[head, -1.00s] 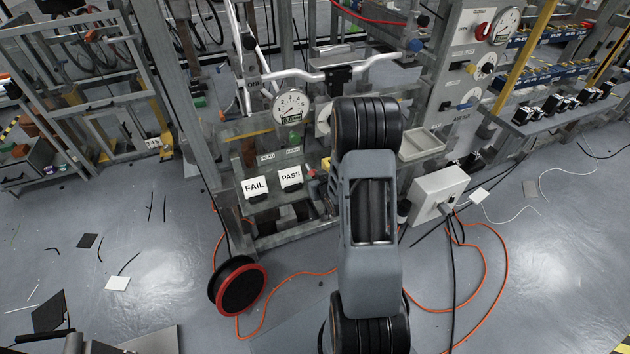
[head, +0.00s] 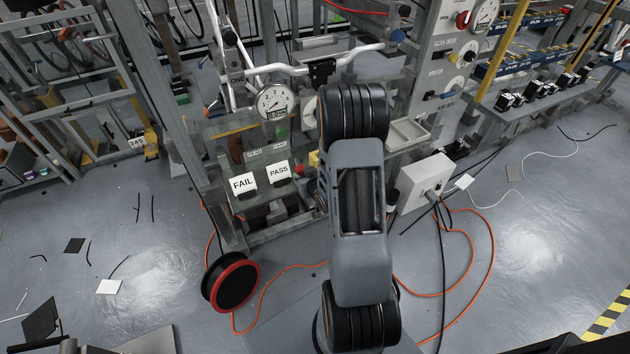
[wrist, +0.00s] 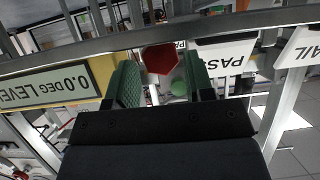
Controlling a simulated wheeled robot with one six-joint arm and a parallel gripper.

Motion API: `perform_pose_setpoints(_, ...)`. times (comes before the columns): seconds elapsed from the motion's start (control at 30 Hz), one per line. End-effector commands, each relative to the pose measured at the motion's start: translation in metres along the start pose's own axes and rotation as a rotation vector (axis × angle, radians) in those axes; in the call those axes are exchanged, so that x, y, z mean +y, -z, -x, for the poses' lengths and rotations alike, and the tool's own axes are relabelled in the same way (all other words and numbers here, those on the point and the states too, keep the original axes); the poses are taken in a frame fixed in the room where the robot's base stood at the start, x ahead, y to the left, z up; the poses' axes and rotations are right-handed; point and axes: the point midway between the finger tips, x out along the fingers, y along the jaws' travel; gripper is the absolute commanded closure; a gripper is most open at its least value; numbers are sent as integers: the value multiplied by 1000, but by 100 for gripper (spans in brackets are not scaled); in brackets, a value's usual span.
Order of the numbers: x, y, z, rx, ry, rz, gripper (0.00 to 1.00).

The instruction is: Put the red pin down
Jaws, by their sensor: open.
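In the wrist view, a red six-sided piece (wrist: 160,59), which looks like the end of the red pin, shows between the green-padded fingers of my gripper (wrist: 158,66). The jaws are open, with a gap on the right side of the red piece. The left finger is close to its lower left edge; I cannot tell whether they touch. A pale green round spot (wrist: 179,88) shows below the red piece.
The FAIL sign (head: 243,183) and PASS sign (head: 279,173) stand on the metal fixture below the dial gauge (head: 275,102). A grey tray (head: 408,134) and white box (head: 426,181) are to the right. A black-and-red reel (head: 231,283) and orange cable lie on the floor.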

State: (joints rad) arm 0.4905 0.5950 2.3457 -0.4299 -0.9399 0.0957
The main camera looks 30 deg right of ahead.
Motion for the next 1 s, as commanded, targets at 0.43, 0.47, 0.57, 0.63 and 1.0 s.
perform_pose_setpoints(0.43, 5, 10, 77, 7, -7, -4, 52)
perform_pose_setpoints(0.47, 5, 10, 78, 8, -6, -4, 52)
perform_pose_setpoints(0.57, 5, 11, 82, 8, -4, -3, 52)
perform_pose_setpoints(0.63, 5, 11, 85, 9, -4, -3, 52)
perform_pose_setpoints(1.0, 4, 7, 97, 13, -9, -1, 52)
